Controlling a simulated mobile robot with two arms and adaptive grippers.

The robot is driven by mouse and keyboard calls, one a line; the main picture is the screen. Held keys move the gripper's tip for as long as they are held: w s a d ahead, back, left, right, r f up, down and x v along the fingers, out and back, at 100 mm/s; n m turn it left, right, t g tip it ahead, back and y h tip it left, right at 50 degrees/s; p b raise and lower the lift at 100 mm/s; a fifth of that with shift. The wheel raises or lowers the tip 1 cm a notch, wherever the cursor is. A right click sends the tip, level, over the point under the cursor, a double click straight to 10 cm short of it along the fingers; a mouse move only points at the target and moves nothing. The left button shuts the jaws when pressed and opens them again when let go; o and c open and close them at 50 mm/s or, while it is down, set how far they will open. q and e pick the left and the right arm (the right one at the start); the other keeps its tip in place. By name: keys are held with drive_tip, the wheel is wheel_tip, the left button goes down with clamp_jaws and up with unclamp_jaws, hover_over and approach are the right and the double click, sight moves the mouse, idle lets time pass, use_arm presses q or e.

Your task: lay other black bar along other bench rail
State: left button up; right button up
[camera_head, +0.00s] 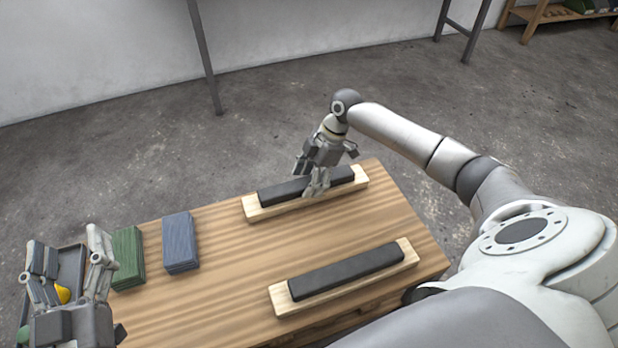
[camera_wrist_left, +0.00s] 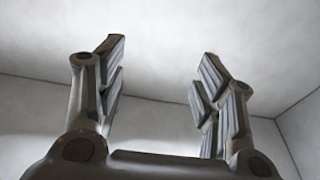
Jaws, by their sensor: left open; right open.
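A black bar (camera_head: 345,271) lies lengthwise on top of the near pale wooden rail (camera_head: 411,254). Another black bar (camera_head: 283,191) lies along the far wooden rail (camera_head: 252,212). My right gripper (camera_head: 317,190) is open at the far bar, its fingers coming down around or just in front of its middle and hiding part of it; I cannot tell whether they touch it. My left gripper (camera_head: 68,262) is open and empty, raised at the left end of the bench. Its open fingers also show in the left wrist view (camera_wrist_left: 160,85), with only wall and ceiling beyond.
The wooden bench top (camera_head: 225,262) is clear between the rails and the stacks. A green stack (camera_head: 128,258) and a blue-grey stack (camera_head: 180,242) stand at its left. A dark tray (camera_head: 72,268) with a yellow item (camera_head: 62,293) is partly hidden behind my left gripper.

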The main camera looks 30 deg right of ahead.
drive_tip(key=shift+r, duration=0.2)
drive_tip(key=p+v, duration=0.2)
drive_tip(key=v, duration=0.4)
drive_tip(key=shift+d+f, duration=0.1)
use_arm(q)
drive_tip(key=s+a+f+g+y, duration=0.1)
drive_tip(key=s+f+g, duration=0.1)
drive_tip(key=f+g, duration=0.2)
drive_tip(key=s+a+f+g+y+p, duration=0.1)
drive_tip(key=f+g, duration=0.4)
drive_tip(key=f, duration=0.5)
drive_tip(key=shift+s+a+f+y, duration=0.25)
drive_tip(key=shift+s+a+y, duration=0.25)
drive_tip(key=shift+s+a, duration=0.35)
use_arm(e)
drive_tip(key=shift+v, duration=2.95)
use_arm(q)
drive_tip(key=shift+s+d, duration=0.1)
drive_tip(key=shift+d, duration=0.05)
